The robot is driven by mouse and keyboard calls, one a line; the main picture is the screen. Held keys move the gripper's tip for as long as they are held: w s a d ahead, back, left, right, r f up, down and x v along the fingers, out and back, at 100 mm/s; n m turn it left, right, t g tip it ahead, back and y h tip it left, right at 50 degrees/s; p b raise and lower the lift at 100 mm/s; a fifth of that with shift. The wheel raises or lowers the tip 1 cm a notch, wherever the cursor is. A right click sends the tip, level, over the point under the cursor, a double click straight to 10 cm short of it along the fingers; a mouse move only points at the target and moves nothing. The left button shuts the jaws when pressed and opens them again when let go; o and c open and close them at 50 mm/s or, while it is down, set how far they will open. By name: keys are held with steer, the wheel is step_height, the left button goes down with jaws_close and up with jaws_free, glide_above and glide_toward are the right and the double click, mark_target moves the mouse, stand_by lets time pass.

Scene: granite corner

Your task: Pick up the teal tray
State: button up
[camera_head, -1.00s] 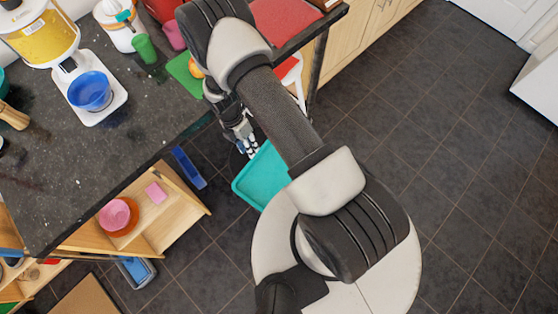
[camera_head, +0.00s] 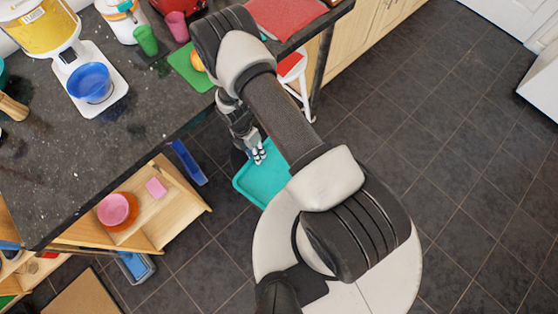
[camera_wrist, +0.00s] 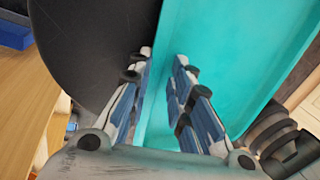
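The teal tray (camera_head: 262,182) lies below the counter height, next to my round base and partly hidden behind my arm. In the wrist view the tray (camera_wrist: 228,65) fills the upper middle and right. My gripper (camera_head: 259,157) is over the tray's far edge, pointing down. In the wrist view my gripper (camera_wrist: 164,57) has its fingers apart, with the tray's left rim between them. The left finger is at the outer side of the rim, touching or very close. The right finger is over the inside of the tray, with a teal gap between.
A dark round surface (camera_wrist: 95,45) shows beside the tray. The granite counter (camera_head: 130,135) is to the left, with a blue bowl (camera_head: 90,83) on a white stand. Wooden shelves (camera_head: 165,210) stand below it. A red-topped stool (camera_head: 293,68) is behind. Tiled floor at right is clear.

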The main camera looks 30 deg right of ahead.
jaws_close()
steer(key=shift+r, duration=0.1)
stand_by(0.4)
